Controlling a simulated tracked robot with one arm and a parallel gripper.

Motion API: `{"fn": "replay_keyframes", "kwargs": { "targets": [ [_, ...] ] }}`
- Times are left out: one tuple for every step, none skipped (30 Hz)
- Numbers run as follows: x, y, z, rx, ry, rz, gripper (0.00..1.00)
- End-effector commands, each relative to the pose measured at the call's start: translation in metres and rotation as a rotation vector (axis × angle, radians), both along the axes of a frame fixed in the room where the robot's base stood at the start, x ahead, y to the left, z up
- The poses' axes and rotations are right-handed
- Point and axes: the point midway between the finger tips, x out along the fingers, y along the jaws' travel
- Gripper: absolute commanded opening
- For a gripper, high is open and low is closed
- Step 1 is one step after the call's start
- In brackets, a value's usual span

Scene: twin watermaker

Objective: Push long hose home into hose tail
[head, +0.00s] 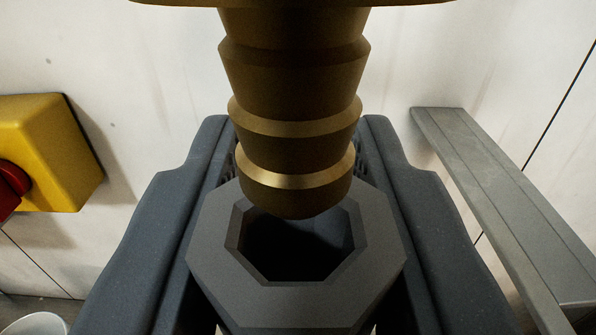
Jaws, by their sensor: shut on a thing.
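The hose tail (295,110) is a brass, ribbed, tapering fitting that hangs down from a brass flange at the top of the view. The long hose (298,306) shows as a dark grey eight-sided end with an open, dark mouth facing up. My gripper (296,122) is shut on the hose end, with one dark finger on each side. The tail's tip overlaps the far part of the hose mouth in the picture. The near part of the mouth is uncovered. I cannot tell the height gap between tip and mouth. The rest of the hose is hidden below its end.
A yellow box with a red button (48,152) is on the white wall at left. A grey metal bar (500,200) runs down the right side. A white round container (42,324) shows at the bottom left corner.

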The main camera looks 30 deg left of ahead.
Motion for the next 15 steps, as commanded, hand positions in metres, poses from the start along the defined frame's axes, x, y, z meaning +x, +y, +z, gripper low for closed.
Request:
{"fn": "replay_keyframes", "kwargs": {
  "targets": [
    [0.0000, 0.0000, 0.0001, 0.000, 0.000, 0.000, 0.00],
    [0.0000, 0.0000, 0.0002, 0.000, 0.000, 0.000, 0.00],
    [0.0000, 0.0000, 0.0003, 0.000, 0.000, 0.000, 0.00],
    [-0.0001, 0.0001, 0.0005, 0.000, 0.000, 0.000, 0.00],
    [-0.0001, 0.0001, 0.0009, 0.000, 0.000, 0.000, 0.00],
    [-0.0001, 0.0001, 0.0014, 0.000, 0.000, 0.000, 0.00],
    [-0.0001, 0.0001, 0.0020, 0.000, 0.000, 0.000, 0.00],
    [-0.0001, 0.0001, 0.0026, 0.001, -0.001, 0.000, 0.00],
    [-0.0001, 0.0002, 0.0034, 0.000, 0.000, 0.000, 0.00],
    [0.0000, 0.0002, 0.0041, 0.001, -0.001, 0.000, 0.00],
    [0.0000, 0.0002, 0.0047, 0.000, 0.000, 0.000, 0.00],
    [0.0000, 0.0002, 0.0057, 0.001, -0.001, 0.000, 0.00],
    [-0.0001, 0.0003, 0.0063, 0.001, -0.001, 0.000, 0.00],
    [-0.0001, 0.0003, 0.0069, 0.001, -0.001, 0.001, 0.00],
    [-0.0001, 0.0003, 0.0078, 0.001, -0.001, 0.001, 0.00]
  ]
}}
